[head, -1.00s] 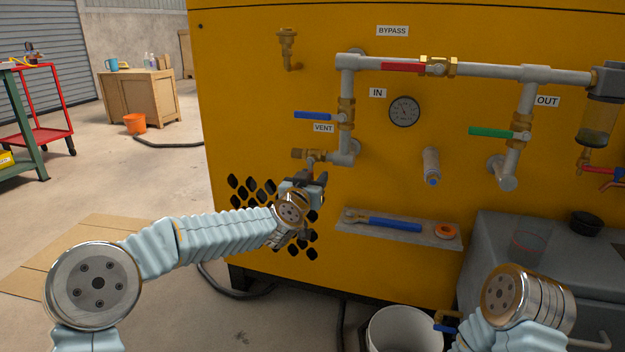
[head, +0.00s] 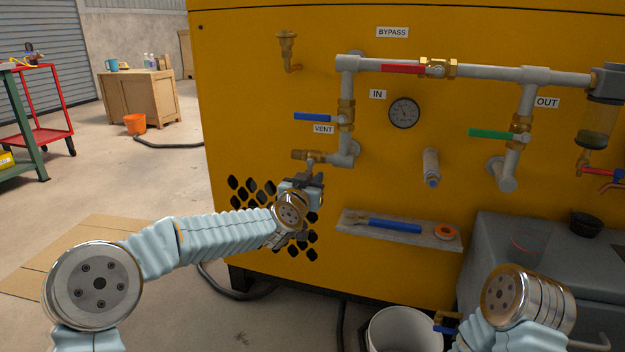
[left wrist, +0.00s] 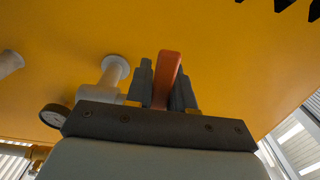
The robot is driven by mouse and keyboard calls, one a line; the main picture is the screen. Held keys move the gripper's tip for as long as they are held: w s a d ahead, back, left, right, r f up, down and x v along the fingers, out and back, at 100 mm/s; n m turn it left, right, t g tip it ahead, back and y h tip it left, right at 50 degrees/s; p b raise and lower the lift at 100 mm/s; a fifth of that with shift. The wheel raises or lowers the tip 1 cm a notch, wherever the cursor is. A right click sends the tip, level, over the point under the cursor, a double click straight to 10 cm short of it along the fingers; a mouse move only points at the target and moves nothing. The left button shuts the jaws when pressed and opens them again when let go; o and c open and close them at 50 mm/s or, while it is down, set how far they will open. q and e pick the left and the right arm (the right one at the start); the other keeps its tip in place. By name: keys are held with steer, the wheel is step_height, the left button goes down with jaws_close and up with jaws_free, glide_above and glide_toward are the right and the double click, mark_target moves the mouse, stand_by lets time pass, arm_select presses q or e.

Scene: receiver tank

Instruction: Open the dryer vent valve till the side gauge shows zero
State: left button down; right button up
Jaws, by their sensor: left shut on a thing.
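The brass vent valve (head: 306,155) sits below the VENT label (head: 323,129) at the left end of the grey piping. My left gripper (head: 312,180) is just under it. In the left wrist view an orange-red lever (left wrist: 167,78) stands between the two dark fingers (left wrist: 161,88), which are shut on it. In the head view the fingers hide most of this lever. A round dial gauge (head: 404,112) is on the yellow panel; its reading is too small to tell. A gauge (left wrist: 53,115) also shows nearly edge-on in the left wrist view.
Blue (head: 315,117), red (head: 403,69) and green (head: 490,133) valve levers are on the pipes nearby. A shelf (head: 350,229) below right holds a blue-handled tool (head: 395,225) and an orange ring (head: 445,232). A white bucket (head: 404,330) stands on the floor.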

arm_select(q)
steer(key=shift+w+a+r+m+p, duration=0.15)
steer(key=shift+a+m+p, duration=0.25)
steer(key=shift+m, duration=0.65)
steer(key=shift+w+a+r+m+p, duration=0.15)
steer(key=shift+a+m+p, duration=0.25)
steer(key=shift+m, duration=0.7)
steer(key=shift+w+a+r+m+p, duration=0.2)
steer(key=shift+a+m, duration=0.3)
steer(key=shift+m, duration=0.55)
steer(key=c, duration=1.1)
jaws_free()
steer(key=shift+o, duration=0.2)
steer(key=shift+s, duration=0.15)
